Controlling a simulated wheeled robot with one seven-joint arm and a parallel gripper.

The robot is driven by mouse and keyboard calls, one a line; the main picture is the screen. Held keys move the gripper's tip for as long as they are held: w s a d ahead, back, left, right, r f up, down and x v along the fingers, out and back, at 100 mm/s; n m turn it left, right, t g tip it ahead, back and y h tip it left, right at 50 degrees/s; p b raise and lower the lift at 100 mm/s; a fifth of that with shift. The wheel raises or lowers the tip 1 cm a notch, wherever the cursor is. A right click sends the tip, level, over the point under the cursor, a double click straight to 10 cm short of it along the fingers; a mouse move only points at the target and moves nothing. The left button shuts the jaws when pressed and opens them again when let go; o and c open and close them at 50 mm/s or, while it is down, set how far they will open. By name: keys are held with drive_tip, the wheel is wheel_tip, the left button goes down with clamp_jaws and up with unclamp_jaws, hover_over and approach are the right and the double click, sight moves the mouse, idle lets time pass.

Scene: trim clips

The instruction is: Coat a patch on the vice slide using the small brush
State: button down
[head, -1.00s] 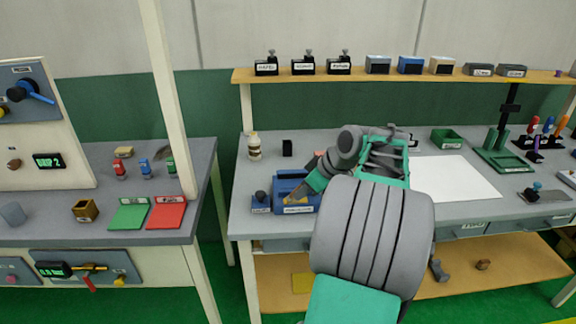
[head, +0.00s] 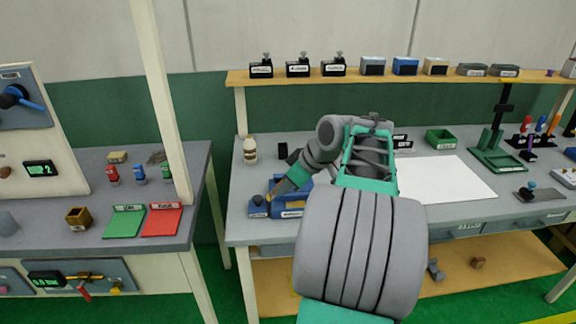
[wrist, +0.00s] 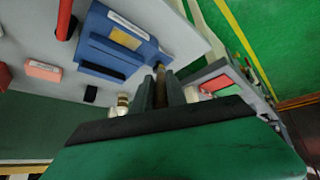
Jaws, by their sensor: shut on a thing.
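The blue vice (head: 293,207) sits on the bench at the left end, partly hidden behind my arm. In the wrist view the vice (wrist: 100,62) is at upper left, with a yellow patch (wrist: 125,38) on its top face. My gripper (head: 274,193) is low at the vice's left side, beside a small dark blue labelled block with a knob (head: 258,205). In the wrist view my gripper (wrist: 160,80) is shut on a thin brownish thing (wrist: 161,73), likely the small brush. Its bristles are not clear, and I cannot tell whether it touches anything.
A white bottle (head: 250,151) and a black block (head: 283,151) stand behind the vice. A white sheet (head: 445,178) covers the middle of the bench. A green bin (head: 440,139) is behind it. A gap separates this bench from the left one with green (head: 124,222) and red (head: 162,220) trays.

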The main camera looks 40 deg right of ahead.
drive_tip(key=shift+r+p, duration=1.65)
drive_tip(key=shift+r, duration=0.75)
drive_tip(key=d+r+y+p, duration=0.2)
drive_tip(key=d+r+p, duration=0.3)
drive_tip(key=p, duration=0.4)
wheel_tip(320, 180, down, 6)
drive_tip(key=b, duration=0.5)
drive_tip(key=shift+s+d+n, duration=0.3)
drive_tip(key=shift+d, duration=0.1)
